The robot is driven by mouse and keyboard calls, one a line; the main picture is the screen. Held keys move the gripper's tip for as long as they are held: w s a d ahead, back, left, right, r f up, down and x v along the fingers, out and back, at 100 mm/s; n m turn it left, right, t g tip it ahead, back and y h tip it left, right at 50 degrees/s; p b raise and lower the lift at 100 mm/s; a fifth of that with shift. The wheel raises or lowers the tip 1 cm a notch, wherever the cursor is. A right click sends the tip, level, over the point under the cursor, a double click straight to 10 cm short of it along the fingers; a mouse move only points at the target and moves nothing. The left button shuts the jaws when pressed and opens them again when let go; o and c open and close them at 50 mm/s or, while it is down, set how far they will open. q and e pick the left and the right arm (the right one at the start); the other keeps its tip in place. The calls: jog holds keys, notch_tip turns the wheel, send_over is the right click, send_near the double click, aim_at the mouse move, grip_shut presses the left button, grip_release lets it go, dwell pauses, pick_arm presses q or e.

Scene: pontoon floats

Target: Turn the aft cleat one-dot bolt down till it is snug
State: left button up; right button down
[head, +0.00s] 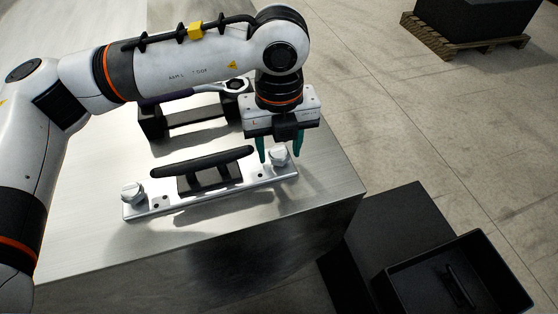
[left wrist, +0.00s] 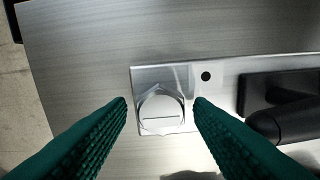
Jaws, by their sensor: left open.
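The black cleat (head: 205,168) is on a silver plate (head: 215,199) on the metal bench. A silver hex bolt (head: 279,155) is at the plate's right end. It also shows in the left wrist view (left wrist: 161,112), its head marked with a line, and one dark dot on the plate beside it. Another bolt (head: 132,192) is at the plate's left end. My left gripper (head: 280,153) is open, with teal fingers either side of the right-end bolt; in the left wrist view neither finger visibly touches it. My right gripper is not in view.
A wrench (head: 205,89) with a dark purple handle rests on a black stand (head: 190,118) behind the cleat. The bench's (head: 90,235) right edge is close to the plate. A black tray (head: 455,275) is low at right; a pallet (head: 465,45) stands far back.

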pick_arm(q)
jog(key=shift+n, duration=0.6)
jog(key=shift+f+n+b, duration=0.1)
jog(key=shift+n+b, duration=0.3)
jog(key=shift+b, duration=0.05)
jog(key=n+b, duration=0.4)
jog(key=n, duration=0.3)
jog(key=shift+f+n, duration=0.1)
jog(key=shift+n, duration=0.3)
jog(key=n+b, duration=0.1)
jog(key=n, duration=0.1)
jog(key=shift+n+b, duration=0.3)
jog(key=shift+b, duration=0.05)
jog(key=shift+r+n, duration=0.3)
jog(key=shift+c, duration=0.6)
